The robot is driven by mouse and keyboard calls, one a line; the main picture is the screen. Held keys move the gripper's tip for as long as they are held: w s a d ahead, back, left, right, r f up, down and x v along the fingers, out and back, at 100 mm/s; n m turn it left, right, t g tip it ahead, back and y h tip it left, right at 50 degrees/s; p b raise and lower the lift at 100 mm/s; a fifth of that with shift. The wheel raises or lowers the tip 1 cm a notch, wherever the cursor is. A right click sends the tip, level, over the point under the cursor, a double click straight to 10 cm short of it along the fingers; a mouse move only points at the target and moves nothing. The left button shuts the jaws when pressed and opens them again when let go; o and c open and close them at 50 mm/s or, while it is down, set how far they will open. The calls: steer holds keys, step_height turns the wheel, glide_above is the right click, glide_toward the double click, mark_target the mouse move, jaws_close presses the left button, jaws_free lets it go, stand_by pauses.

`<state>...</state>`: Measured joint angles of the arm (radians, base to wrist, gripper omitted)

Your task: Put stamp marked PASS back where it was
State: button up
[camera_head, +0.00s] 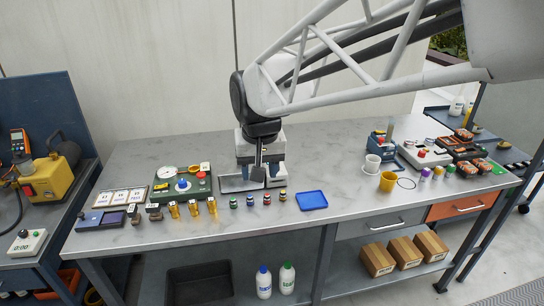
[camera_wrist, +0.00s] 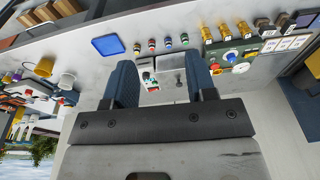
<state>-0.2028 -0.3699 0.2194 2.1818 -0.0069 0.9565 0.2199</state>
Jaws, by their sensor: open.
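My gripper (camera_head: 259,180) hangs over the middle of the bench, its jaws open. In the wrist view the two blue fingers of my gripper (camera_wrist: 162,76) are wide apart with nothing held between them. Two small dark, stamp-like blocks, one at the left (camera_head: 133,214) and one at the right (camera_head: 154,212), stand at the bench's front left beside a tablet. They also show at the top right of the wrist view, where one dark block (camera_wrist: 265,27) stands near the brass pieces. Their marks are too small to read, so I cannot tell which says PASS.
A row of brass pieces (camera_head: 193,207) and several small dark cylinders (camera_head: 250,200) line the front. A green device (camera_head: 182,184) and a white-card holder (camera_head: 121,198) stand at left. A blue tray (camera_head: 312,200) lies right of my gripper. Bare bench lies between the tray and yellow cup (camera_head: 387,181).

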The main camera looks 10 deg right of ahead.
steer(key=s+d+f, duration=0.1)
steer(key=s+d, duration=0.4)
steer(key=s, duration=0.4)
steer(key=s+d+f, duration=0.2)
steer(key=s+d, duration=0.3)
steer(key=s, duration=0.4)
steer(key=shift+f+t+h, duration=0.15)
steer(key=shift+t+h, duration=0.15)
steer(key=shift+t, duration=0.1)
steer(key=shift+w, duration=0.15)
steer(key=shift+c, duration=0.3)
